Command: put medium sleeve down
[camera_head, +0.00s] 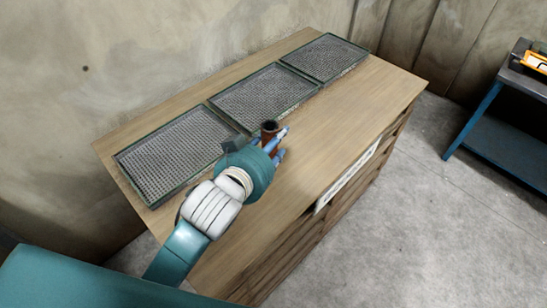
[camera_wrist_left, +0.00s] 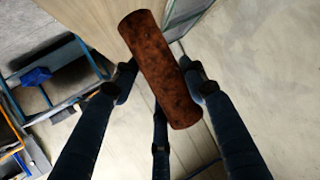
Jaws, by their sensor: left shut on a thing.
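The medium sleeve is a rusty brown cylinder (camera_wrist_left: 160,70), held between the fingers of my left gripper (camera_wrist_left: 160,88) in the left wrist view. In the head view my left gripper (camera_head: 279,143) is over the wooden cabinet top, and the sleeve (camera_head: 269,131) stands up roughly upright between its fingers. The fingers hide part of the sleeve there. I cannot tell whether its lower end touches the wood. Three mesh trays lie in a row along the back of the top: a left one (camera_head: 175,152), a middle one (camera_head: 263,97) and a right one (camera_head: 325,58). My right gripper is not in view.
The front strip of the wooden cabinet top (camera_head: 345,120) is clear to the right of my gripper. A label strip (camera_head: 347,178) is on the cabinet front. A blue-legged table (camera_head: 510,110) with an orange item (camera_head: 536,61) stands at the right, apart from the cabinet.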

